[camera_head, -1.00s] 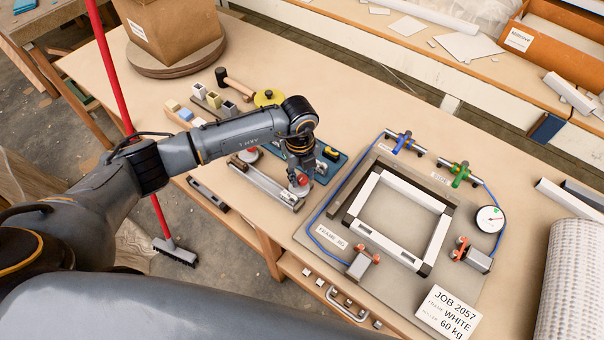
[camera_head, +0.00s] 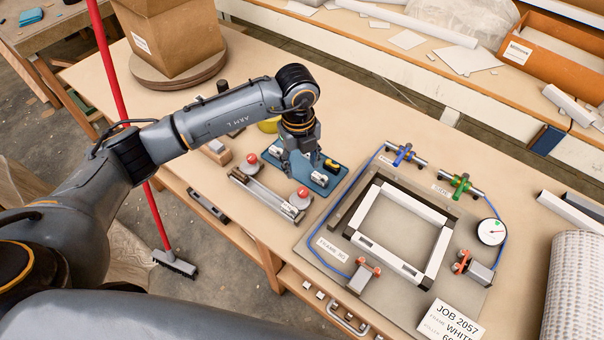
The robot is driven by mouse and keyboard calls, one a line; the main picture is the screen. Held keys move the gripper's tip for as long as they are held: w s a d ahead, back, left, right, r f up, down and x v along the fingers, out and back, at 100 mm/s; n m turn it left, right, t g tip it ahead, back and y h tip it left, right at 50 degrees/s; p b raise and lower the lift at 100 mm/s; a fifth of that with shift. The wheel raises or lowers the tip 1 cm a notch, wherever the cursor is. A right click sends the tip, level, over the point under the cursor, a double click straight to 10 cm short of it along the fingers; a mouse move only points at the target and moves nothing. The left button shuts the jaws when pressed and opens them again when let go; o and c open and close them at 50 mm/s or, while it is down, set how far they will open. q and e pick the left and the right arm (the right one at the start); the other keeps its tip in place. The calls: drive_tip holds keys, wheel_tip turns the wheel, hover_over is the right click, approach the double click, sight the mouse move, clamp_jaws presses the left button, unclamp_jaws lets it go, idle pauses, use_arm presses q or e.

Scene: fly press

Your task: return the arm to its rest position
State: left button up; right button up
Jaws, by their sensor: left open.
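My left arm reaches in from the left across the bench (camera_head: 340,110). Its gripper (camera_head: 299,172) points down, open, with nothing seen between its fingers. In the picture it is over a blue tray (camera_head: 318,181), just behind the right end of a silver rail with red knobs (camera_head: 262,191). Its height above the tray is hard to judge. My right gripper is not in view.
A white and dark frame (camera_head: 425,268) lies in a clamping jig right of the gripper, with blue, green and red clamps and a dial gauge (camera_head: 491,232). A cardboard box (camera_head: 175,40) stands behind the arm. A red-handled broom (camera_head: 110,75) leans at the left.

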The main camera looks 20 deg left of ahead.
use_arm(q)
drive_tip(key=shift+r, duration=0.7)
